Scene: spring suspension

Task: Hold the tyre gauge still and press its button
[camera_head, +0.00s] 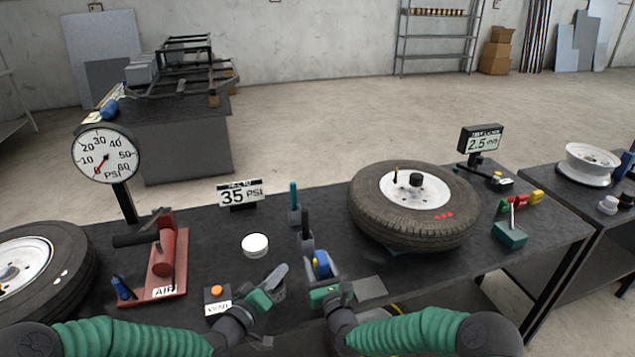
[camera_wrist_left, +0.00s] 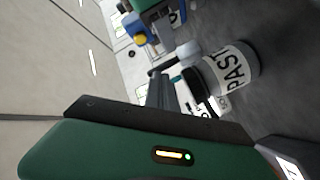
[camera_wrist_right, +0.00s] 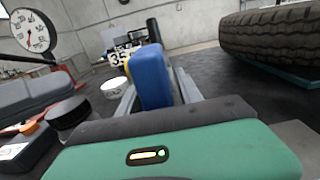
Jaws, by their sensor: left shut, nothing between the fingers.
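The tyre gauge (camera_head: 321,263) is a blue body with a yellow part, upright in my right gripper (camera_head: 322,272) above the table's front edge. In the right wrist view the blue gauge (camera_wrist_right: 150,78) stands between the two grey fingers, with yellow at its left side. In the left wrist view the gauge (camera_wrist_left: 159,18) is at the top, with a round yellow button (camera_wrist_left: 138,40) facing out. My left gripper (camera_head: 280,275) is shut and empty, to the left of the gauge and apart from it. The gauge's lower part is hidden by my right gripper.
A tyre (camera_head: 415,205) lies at right on the black table. A 35 PSI sign (camera_head: 240,194) and tool holders (camera_head: 295,212) stand behind the grippers.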

